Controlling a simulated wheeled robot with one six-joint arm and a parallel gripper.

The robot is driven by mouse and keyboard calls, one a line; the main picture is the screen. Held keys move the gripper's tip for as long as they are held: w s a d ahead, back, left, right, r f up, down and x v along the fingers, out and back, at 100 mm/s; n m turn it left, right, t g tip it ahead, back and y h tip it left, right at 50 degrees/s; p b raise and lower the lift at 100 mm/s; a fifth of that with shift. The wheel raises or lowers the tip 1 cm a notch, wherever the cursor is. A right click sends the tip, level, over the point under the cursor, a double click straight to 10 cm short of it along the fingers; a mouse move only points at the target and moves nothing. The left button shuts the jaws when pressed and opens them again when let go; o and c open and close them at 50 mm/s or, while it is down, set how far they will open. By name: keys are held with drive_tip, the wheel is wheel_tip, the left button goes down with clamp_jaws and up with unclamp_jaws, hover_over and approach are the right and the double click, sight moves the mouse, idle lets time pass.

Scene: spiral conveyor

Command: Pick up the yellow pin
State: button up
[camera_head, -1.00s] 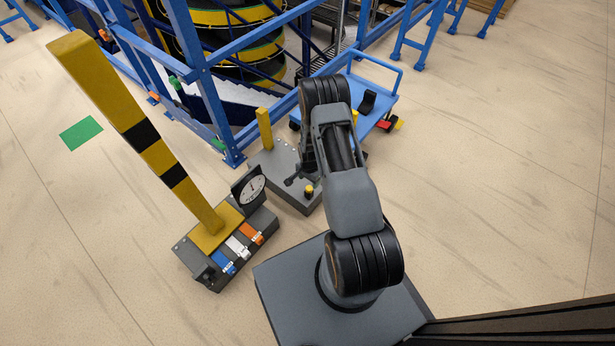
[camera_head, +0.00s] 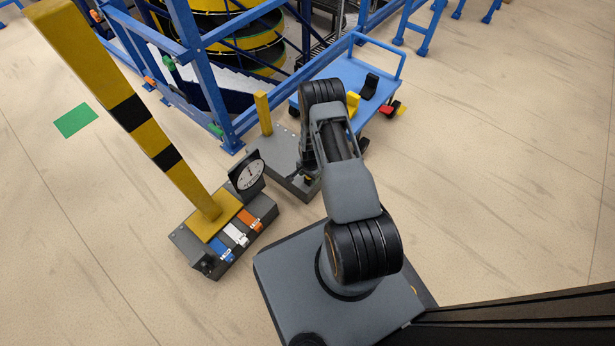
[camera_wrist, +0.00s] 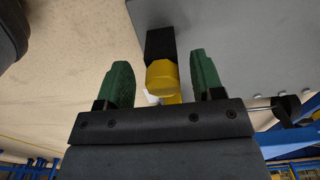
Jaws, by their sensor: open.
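The yellow pin (camera_wrist: 162,77) has a faceted yellow head and shows in the wrist view between the two green fingertips of my gripper (camera_wrist: 160,66). Gaps remain on both sides of the head, so the fingers are open and apart from it. A black block-like part (camera_wrist: 160,43) adjoins the head toward the grey plate (camera_wrist: 225,35). In the head view the pin is mostly hidden by my arm and gripper, over the grey plate (camera_head: 285,150).
A yellow post (camera_head: 263,113) stands on the same plate. A striped column (camera_head: 130,110) and a box with a dial (camera_head: 248,174) and coloured switches stand left. A blue cart (camera_head: 342,82) and blue frame (camera_head: 208,85) are behind. Open floor lies right.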

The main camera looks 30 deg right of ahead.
drive_tip(key=c, duration=0.9)
drive_tip(key=o, duration=0.9)
